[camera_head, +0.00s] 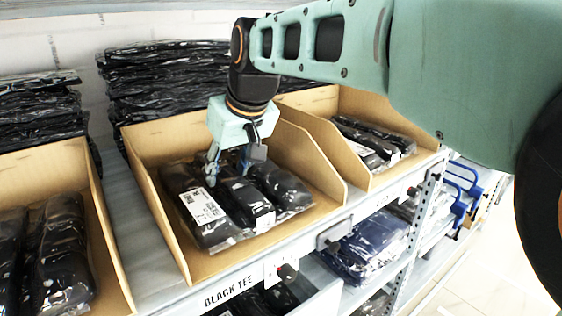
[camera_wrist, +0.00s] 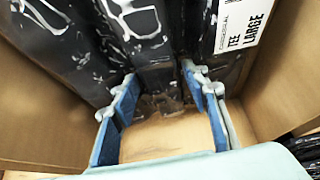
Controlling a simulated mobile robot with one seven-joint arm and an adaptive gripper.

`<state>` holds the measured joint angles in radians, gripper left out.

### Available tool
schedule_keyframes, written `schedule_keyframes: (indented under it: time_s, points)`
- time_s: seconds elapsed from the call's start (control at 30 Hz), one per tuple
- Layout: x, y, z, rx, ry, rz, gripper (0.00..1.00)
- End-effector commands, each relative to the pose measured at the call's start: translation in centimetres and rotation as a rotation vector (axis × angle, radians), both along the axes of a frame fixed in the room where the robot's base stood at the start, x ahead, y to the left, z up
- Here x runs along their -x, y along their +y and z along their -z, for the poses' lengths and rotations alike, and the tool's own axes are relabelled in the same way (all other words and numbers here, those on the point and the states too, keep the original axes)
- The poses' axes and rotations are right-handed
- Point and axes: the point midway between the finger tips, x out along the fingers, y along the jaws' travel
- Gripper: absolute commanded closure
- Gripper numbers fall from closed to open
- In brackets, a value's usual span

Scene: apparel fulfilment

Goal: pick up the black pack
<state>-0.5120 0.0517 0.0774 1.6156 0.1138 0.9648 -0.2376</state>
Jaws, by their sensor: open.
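Several black packs in clear wrap lie side by side in the middle cardboard bin. The left pack (camera_head: 205,220) has a white label, which reads TEE LARGE in the wrist view (camera_wrist: 241,22). The middle pack (camera_head: 247,203) has white print and also shows in the wrist view (camera_wrist: 140,45). The right pack (camera_head: 282,186) lies against it. My gripper (camera_head: 229,172) is open above the rear part of the packs. In the wrist view its fingertips (camera_wrist: 158,78) are on either side of the middle pack's end. I cannot tell whether they touch it.
The middle bin (camera_head: 327,176) has tall cardboard sides close around the packs. Other bins with black packs stand to the left (camera_head: 108,245) and right (camera_head: 402,168). Stacked black packs (camera_head: 165,75) stand behind. A shelf below holds dark blue packs (camera_head: 365,247).

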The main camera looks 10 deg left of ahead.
Motion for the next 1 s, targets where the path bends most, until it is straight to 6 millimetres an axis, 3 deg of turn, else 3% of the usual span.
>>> schedule_keyframes:
  time_s: [0.13, 0.5, 1.0]
  points:
    - [0.01, -0.01, -0.1, 0.0, 0.0, 0.0, 0.58]
    - [-0.01, 0.01, -0.14, -0.001, -0.001, 0.0, 0.96]
    - [-0.46, 0.17, -1.02, 0.0, 0.0, 0.002, 0.97]
